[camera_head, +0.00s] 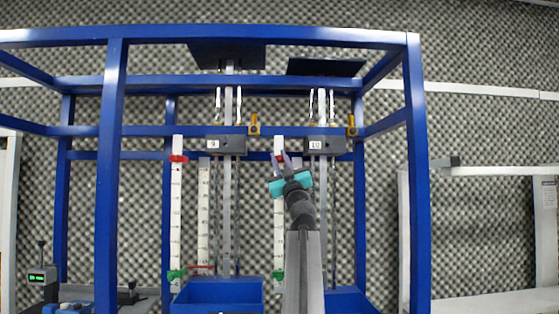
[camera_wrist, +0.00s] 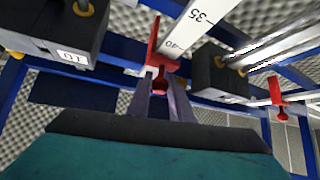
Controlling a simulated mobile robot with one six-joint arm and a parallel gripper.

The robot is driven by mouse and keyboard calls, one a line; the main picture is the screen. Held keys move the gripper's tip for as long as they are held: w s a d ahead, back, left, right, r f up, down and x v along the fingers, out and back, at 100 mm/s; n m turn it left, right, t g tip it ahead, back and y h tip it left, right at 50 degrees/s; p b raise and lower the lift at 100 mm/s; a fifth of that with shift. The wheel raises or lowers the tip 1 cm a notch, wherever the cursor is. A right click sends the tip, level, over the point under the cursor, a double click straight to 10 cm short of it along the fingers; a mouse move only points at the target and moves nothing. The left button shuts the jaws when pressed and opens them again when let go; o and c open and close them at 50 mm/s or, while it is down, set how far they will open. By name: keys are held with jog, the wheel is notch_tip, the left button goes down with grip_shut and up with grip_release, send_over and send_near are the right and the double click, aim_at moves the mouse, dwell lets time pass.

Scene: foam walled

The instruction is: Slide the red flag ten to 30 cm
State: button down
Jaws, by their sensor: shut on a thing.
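The red flag ten (camera_head: 277,157) sits near the top of the white ruler (camera_head: 279,205) left of the block labelled 10 (camera_head: 316,145). In the wrist view the flag (camera_wrist: 160,82) is beside the printed 40 on the ruler (camera_wrist: 190,28), with the 35 farther along. My gripper (camera_head: 285,157) is at the flag from below and in front. In the wrist view its two fingers (camera_wrist: 161,80) are closed around the flag's small knob. The flag's exact reading is hard to tell.
Another ruler at left carries a red flag (camera_head: 179,158) and a green flag (camera_head: 176,274). A green flag (camera_head: 278,275) is low on ruler ten. Blue frame posts (camera_head: 416,180) stand at both sides. Blue bins (camera_head: 217,293) stand below.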

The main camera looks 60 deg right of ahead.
notch_tip(320, 180, down, 16)
jog(key=b, duration=0.4)
jog(key=shift+r, duration=0.2)
jog(key=c, duration=1.6)
grip_release()
jog(key=shift+r, duration=0.1)
jog(key=shift+b+v, duration=1.7)
jog(key=shift+v, duration=5.25)
